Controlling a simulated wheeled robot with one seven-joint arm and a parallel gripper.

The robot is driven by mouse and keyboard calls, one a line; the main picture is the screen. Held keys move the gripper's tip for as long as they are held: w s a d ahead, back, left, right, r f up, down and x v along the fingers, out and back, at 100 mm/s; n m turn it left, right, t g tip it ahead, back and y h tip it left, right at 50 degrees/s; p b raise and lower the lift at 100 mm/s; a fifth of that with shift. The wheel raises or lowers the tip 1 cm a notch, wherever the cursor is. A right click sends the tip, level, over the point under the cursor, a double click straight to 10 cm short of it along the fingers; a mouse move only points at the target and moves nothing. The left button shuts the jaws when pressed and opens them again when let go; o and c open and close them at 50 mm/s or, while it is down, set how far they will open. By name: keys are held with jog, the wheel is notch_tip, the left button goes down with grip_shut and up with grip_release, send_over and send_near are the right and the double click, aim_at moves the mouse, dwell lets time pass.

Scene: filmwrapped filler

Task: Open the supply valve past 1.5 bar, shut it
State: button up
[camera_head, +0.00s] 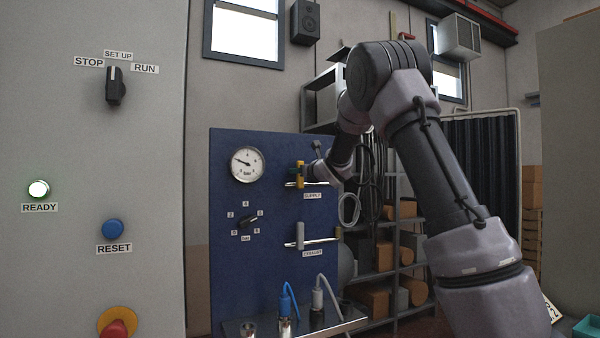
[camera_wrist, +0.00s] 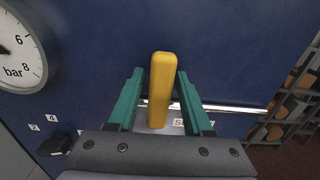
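The supply valve's yellow lever (camera_head: 300,181) is on the blue panel (camera_head: 225,270), above the SUPPLY label and upright across a horizontal pipe. In the wrist view the yellow lever (camera_wrist: 161,90) stands between the two green fingers of my gripper (camera_wrist: 160,72). The fingers are open around it, with narrow gaps showing beside the lever. In the head view my gripper (camera_head: 300,168) is at the lever, partly hidden by its own wrist. The pressure gauge (camera_head: 247,164) has its needle pointing left and slightly up; its numbers are too small to read.
Below is the exhaust valve's grey lever (camera_head: 300,236), upright across its pipe. A black selector knob (camera_head: 248,222) sits left of it. A shelf (camera_head: 315,319) with hose fittings juts out below. A grey control cabinet (camera_head: 150,210) stands at the left.

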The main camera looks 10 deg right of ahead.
jog(key=shift+r, duration=0.1)
jog(key=v, duration=1)
jog(key=shift+s, duration=0.4)
jog(key=shift+d, duration=0.2)
jog(key=s+d+f+m+g+h, duration=0.1)
jog(key=s+d+m+g+h, duration=0.1)
jog(key=s+d+m, duration=0.65)
jog(key=s+d+f+m+g+h, duration=0.1)
jog(key=s+d+m+g+h, duration=0.15)
jog(key=s+m, duration=0.75)
jog(key=s+a+f+m+g, duration=0.2)
jog(key=s+f+m, duration=0.2)
jog(key=s+m, duration=0.6)
jog(key=s+a+f+m+g, duration=0.3)
jog(key=s+f+m, duration=0.2)
jog(key=s+m, duration=0.6)
jog(key=m+y, duration=0.1)
jog(key=m, duration=0.3)
jog(key=shift+g, duration=0.35)
